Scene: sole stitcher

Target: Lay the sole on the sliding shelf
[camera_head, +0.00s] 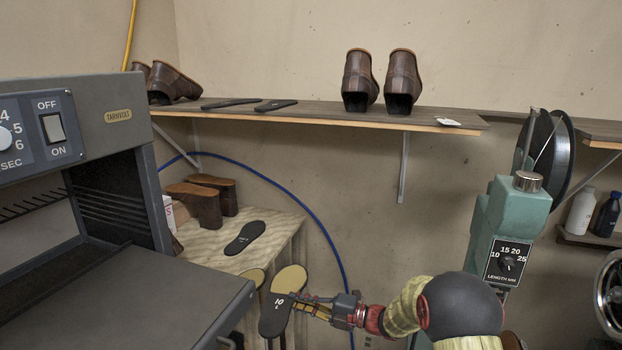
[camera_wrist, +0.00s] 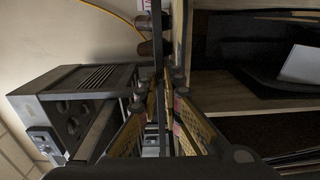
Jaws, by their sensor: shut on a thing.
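My gripper (camera_head: 300,300) is shut on a sole (camera_head: 275,316), dark with a tan end and marked "10". The sole hangs tilted, just right of the sliding shelf (camera_head: 150,305) and apart from it as far as I can tell. The shelf is a flat dark panel extending from the machine (camera_head: 110,85) at the left, and its visible top is bare. In the wrist view, the sole (camera_wrist: 159,60) shows nearly edge-on as a thin dark strip between the fingers of my gripper (camera_wrist: 161,105). The fingers hide part of it.
A wooden table (camera_head: 275,235) behind holds another dark sole (camera_head: 245,237) and brown shoe forms (camera_head: 200,203). A wall shelf (camera_head: 320,115) carries shoes. A green machine (camera_head: 510,215) stands at the right.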

